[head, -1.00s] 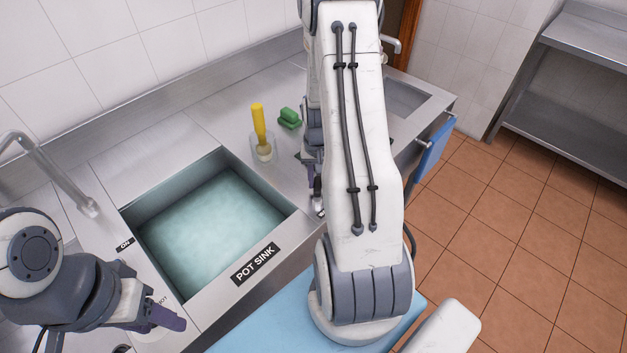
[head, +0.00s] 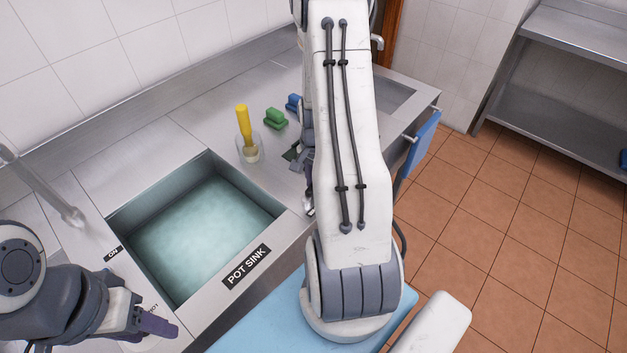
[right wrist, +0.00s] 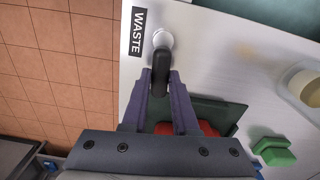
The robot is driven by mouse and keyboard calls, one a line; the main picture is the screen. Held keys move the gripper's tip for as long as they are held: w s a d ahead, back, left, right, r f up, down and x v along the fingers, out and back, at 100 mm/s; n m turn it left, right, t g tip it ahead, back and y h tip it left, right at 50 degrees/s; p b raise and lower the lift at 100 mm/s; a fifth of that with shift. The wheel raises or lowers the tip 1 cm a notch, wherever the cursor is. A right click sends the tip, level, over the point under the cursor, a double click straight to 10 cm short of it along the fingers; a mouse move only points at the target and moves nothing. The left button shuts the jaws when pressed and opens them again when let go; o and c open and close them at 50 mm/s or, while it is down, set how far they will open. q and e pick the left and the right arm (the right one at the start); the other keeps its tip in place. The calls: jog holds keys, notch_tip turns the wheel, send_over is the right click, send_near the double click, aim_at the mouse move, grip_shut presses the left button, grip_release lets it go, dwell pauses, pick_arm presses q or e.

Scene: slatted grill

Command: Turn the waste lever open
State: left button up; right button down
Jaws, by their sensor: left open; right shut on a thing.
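The waste lever (right wrist: 160,74) has a black handle on a round silver base, beside a black WASTE label (right wrist: 138,33) on the steel counter. In the right wrist view the two purple fingers of my right gripper (right wrist: 162,88) are shut on the handle, one on each side. In the head view my right arm hides most of this gripper and the lever. My left gripper (head: 156,325) is open and empty at the lower left, over the counter by the sink's near left corner.
The pot sink (head: 262,213) holds cloudy water. A clear cup (head: 250,156) with a yellow-handled tool, a green block (head: 275,119) and a blue block (head: 294,102) stand behind the lever. A dark green tray (right wrist: 222,113) with a red thing lies near my right gripper.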

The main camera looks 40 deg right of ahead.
dwell(0.4)
jog(key=c, duration=0.7)
grip_release()
notch_tip(320, 180, up, 10)
jog(key=shift+r+b, duration=0.25)
jog(key=shift+b, duration=0.35)
